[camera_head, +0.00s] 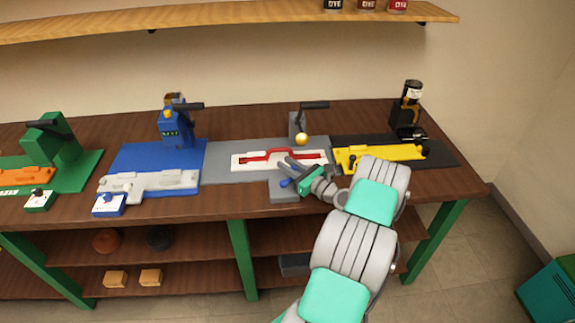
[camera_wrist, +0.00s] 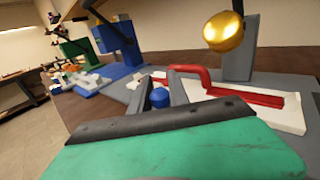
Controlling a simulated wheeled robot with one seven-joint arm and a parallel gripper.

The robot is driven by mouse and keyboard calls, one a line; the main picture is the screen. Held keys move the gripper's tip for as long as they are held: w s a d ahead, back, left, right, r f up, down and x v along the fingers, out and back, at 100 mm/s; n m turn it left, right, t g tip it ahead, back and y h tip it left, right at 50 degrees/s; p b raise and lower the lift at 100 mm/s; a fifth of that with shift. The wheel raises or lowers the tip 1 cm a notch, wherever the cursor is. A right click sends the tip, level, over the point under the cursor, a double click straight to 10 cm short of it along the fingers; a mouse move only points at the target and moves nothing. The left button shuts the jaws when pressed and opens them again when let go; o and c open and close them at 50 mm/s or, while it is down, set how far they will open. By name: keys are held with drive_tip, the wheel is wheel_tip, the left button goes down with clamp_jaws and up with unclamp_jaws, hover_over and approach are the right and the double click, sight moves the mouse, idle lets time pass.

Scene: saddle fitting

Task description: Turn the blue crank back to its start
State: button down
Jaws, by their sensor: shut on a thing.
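The blue crank's knob (camera_head: 285,183) shows at the front of the grey station, over a small grey block (camera_head: 284,194). My gripper (camera_head: 287,173) reaches in from the right and is shut on the knob. In the wrist view the blue knob (camera_wrist: 159,97) sits between my grey fingers (camera_wrist: 157,92). The rest of the crank is hidden behind my gripper, so its angle cannot be told. Behind it lies a white plate (camera_head: 243,161) with a red bar (camera_head: 282,153), and a grey post with a gold ball (camera_head: 301,139) and a black lever.
A blue station (camera_head: 130,158) and a green station (camera_head: 85,170) stand to the left on the wooden bench. A black station with a yellow fixture (camera_head: 345,158) stands close on the right, beside my arm. A shelf (camera_head: 230,17) with jars hangs above.

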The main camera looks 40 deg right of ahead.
sight(295, 168)
drive_tip(key=shift+s+m+h, duration=0.1)
drive_tip(key=shift+m+h, duration=0.3)
drive_tip(key=shift+h, duration=0.2)
drive_tip(key=shift+s+d+r+m+h+p, duration=0.1)
drive_tip(key=shift+s+m+h+p, duration=0.1)
drive_tip(key=shift+m+h+p, duration=0.5)
drive_tip(key=m+h, duration=0.1)
drive_tip(key=h, duration=0.1)
drive_tip(key=s+m+g+h+p, duration=0.1)
drive_tip(key=m+h, duration=0.1)
drive_tip(key=h, duration=0.1)
drive_tip(key=s+m+g+h, duration=0.1)
drive_tip(key=h, duration=0.2)
drive_tip(key=shift+d+m, duration=0.15)
drive_tip(key=shift+m, duration=0.25)
drive_tip(key=m+g+h+p, duration=0.1)
drive_tip(key=s+m+g+h+p, duration=0.1)
drive_tip(key=h, duration=0.1)
drive_tip(key=shift+m+g, duration=0.3)
drive_tip(key=shift+s+a+m+g+h+p, duration=0.1)
drive_tip(key=shift+s+m+g+h+p, duration=0.15)
drive_tip(key=shift+m+g+h, duration=0.25)
drive_tip(key=shift+s+a+m+g+h+p, duration=0.1)
drive_tip(key=shift+s+m+g+h+p, duration=0.05)
drive_tip(key=shift+m+g+h+p, duration=0.4)
drive_tip(key=shift+s+m+g+h+p, duration=0.2)
drive_tip(key=shift+m+g+h, duration=0.15)
drive_tip(key=shift+g+h, duration=0.25)
drive_tip(key=c, duration=1.3)
unclamp_jaws()
